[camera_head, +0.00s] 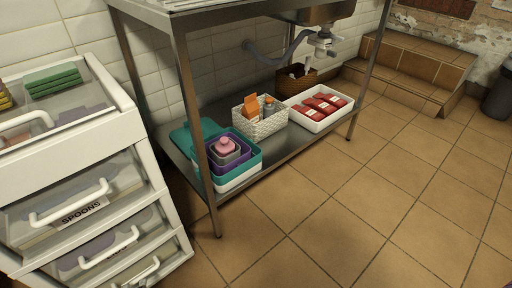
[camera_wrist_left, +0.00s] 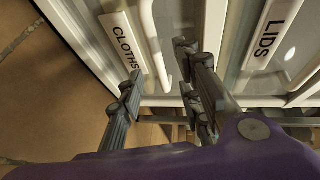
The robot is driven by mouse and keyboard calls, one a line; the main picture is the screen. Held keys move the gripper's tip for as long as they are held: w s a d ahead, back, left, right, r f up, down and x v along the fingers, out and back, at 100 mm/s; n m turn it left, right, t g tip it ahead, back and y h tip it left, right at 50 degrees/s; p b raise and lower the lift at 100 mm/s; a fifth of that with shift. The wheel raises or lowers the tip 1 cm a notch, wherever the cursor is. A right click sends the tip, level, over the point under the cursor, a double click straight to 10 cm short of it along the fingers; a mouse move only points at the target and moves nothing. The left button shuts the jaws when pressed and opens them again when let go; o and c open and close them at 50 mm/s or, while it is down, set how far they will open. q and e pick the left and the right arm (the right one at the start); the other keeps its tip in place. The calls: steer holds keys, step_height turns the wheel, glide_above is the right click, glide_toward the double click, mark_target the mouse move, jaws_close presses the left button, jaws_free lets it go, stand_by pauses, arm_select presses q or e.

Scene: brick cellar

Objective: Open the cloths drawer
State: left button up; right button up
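The cloths drawer shows in the left wrist view, with its "CLOTHS" label (camera_wrist_left: 125,42) and a white bar handle (camera_wrist_left: 153,40) beside it. My left gripper (camera_wrist_left: 158,85) is open. Its dark fingers appear on either side of the lower part of the handle in that picture; I cannot tell whether they touch it. In the head view the lowest visible drawer of the white unit has a handle (camera_head: 141,273), but its label cannot be read.
A "LIDS" drawer (camera_wrist_left: 272,35) adjoins the cloths drawer. A "SPOONS" drawer (camera_head: 75,205) is higher in the unit, below a top section with green folded things (camera_head: 53,80). A steel table (camera_head: 196,110) with bins stands right of it. The tiled floor (camera_head: 340,225) is clear.

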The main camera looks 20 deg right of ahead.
arm_select(q)
steer(key=shift+b+x, duration=0.85)
steer(key=shift+x, duration=1.45)
steer(key=shift+c, duration=0.5)
jaws_close()
